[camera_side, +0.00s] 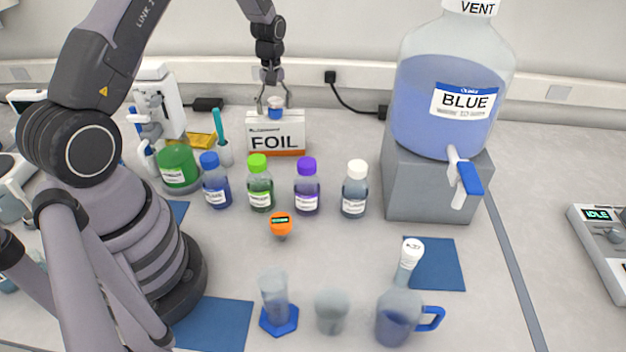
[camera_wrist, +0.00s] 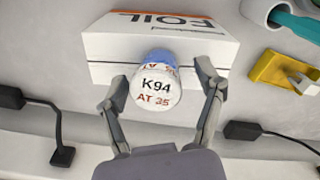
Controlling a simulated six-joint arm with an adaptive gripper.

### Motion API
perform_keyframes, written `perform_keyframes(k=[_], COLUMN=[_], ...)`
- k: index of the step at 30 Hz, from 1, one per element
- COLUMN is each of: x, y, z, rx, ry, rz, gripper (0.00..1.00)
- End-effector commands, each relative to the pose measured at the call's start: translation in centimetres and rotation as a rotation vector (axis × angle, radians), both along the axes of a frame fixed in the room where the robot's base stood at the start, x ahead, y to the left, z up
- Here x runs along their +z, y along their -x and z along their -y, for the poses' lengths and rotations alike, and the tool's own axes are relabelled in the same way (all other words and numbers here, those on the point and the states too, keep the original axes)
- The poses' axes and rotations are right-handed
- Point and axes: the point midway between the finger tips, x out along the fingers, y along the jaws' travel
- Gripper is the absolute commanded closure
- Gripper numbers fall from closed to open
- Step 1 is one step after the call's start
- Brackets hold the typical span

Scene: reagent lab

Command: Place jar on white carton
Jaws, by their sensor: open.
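The jar (camera_wrist: 155,90) has a white lid marked "K94 AT 35" and a blue body. In the side view the jar (camera_side: 275,108) is on top of the white carton (camera_side: 262,140), which is labelled FOIL and has an orange lower edge. The carton also shows in the wrist view (camera_wrist: 205,50). My gripper (camera_side: 274,106) is open, with one finger on each side of the jar. In the wrist view the fingers of my gripper (camera_wrist: 162,95) stand apart from the lid, with small gaps. The jar's underside is hidden.
Several capped bottles (camera_side: 260,183) stand in front of the carton. A teal-handled tool in a holder (camera_side: 223,152) and a yellow tray (camera_side: 201,141) are at its left. A large BLUE vessel (camera_side: 440,100) stands on a grey block at right.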

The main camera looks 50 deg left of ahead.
Motion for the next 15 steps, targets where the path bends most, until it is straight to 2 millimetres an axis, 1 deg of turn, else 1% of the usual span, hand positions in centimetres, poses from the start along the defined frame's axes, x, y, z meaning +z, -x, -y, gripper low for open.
perform_keyframes(k=[4,7,11,15], x=[0.5,1.8,4.5,7.7], y=[0.0,-0.1,-0.1,-0.1], z=[0.0,0.0,0.0,0.0], rx=[0.0,0.0,0.0,0.0], ry=[-0.001,-0.001,-0.003,-0.002], rz=[0.001,0.003,0.005,0.005], gripper=[0.32,0.32,0.32,0.32])
